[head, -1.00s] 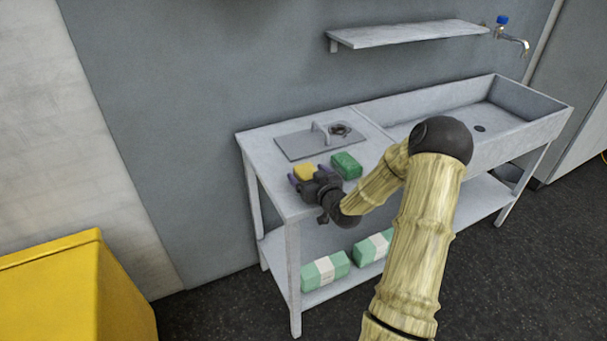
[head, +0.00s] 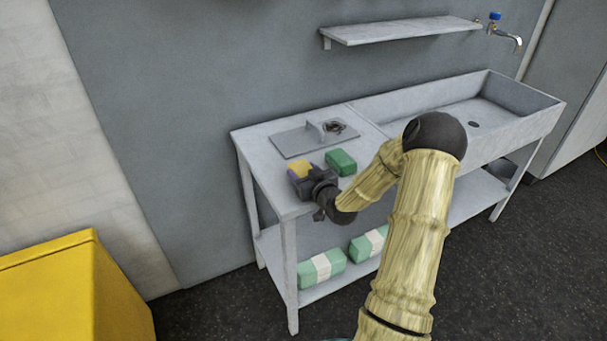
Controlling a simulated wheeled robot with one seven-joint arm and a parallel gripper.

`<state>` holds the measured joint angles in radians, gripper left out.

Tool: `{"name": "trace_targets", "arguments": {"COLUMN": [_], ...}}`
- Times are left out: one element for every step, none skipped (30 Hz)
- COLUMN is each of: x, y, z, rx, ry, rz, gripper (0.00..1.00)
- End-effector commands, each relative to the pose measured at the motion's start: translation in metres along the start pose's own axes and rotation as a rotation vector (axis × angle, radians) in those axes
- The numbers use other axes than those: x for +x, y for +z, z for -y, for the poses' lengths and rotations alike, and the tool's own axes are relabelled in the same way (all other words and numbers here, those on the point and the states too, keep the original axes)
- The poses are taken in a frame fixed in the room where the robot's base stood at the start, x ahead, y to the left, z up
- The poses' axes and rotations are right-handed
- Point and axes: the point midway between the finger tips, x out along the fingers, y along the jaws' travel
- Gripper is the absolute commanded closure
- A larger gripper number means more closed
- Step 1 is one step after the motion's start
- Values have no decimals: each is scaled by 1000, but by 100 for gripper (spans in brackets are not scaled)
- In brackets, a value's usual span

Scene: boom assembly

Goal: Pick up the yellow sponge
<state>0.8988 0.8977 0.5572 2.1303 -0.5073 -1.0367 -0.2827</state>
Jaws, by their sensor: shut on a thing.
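The yellow sponge (head: 298,168) is at the left end of the grey sink bench, its near part hidden by my gripper. My gripper (head: 301,172) is shut on the sponge, with its dark fingers at the sponge's sides. The sponge is low over the bench top; I cannot tell whether it still touches the surface. A green sponge (head: 341,162) lies just right of my gripper, apart from it.
A grey plate with a handle (head: 296,141) lies behind the sponges on the bench top (head: 252,141). The sink basin (head: 440,117) is to the right. A wall shelf (head: 400,31) and tap (head: 507,37) are above. Green-and-white packs (head: 322,268) sit on the lower shelf.

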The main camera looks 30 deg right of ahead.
Motion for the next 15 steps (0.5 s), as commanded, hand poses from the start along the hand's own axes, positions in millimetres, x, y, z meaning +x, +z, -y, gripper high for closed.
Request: {"name": "trace_targets", "arguments": {"x": [0, 0, -1, -1, -1, -2, -2, -3, -4, -4, -5, -6, -7, -8, -9], "y": [-1, -2, -4, -5, -8, -12, -15, -19, -25, -30, -35, -43, -48, -53, -61], "z": [0, 0, 0, 0, 0, 0, 0, 0, 0, 0, 0, 0, 0, 0, 0], "rx": [-1, -1, -1, -1, -2, -3, -4, -4, -4, -5, -5, -5, -5, -6, -5], "ry": [0, 0, 1, 1, 0, 0, 0, 0, 0, 0, 0, 1, 1, 1, 1], "rz": [-1, -1, -1, -1, -1, -1, -2, -3, -3, -4, -3, -4, -4, -3, -4], "gripper": [66, 66, 66, 66, 66, 66, 66, 66, 66, 66, 66, 66, 66, 66, 66]}}
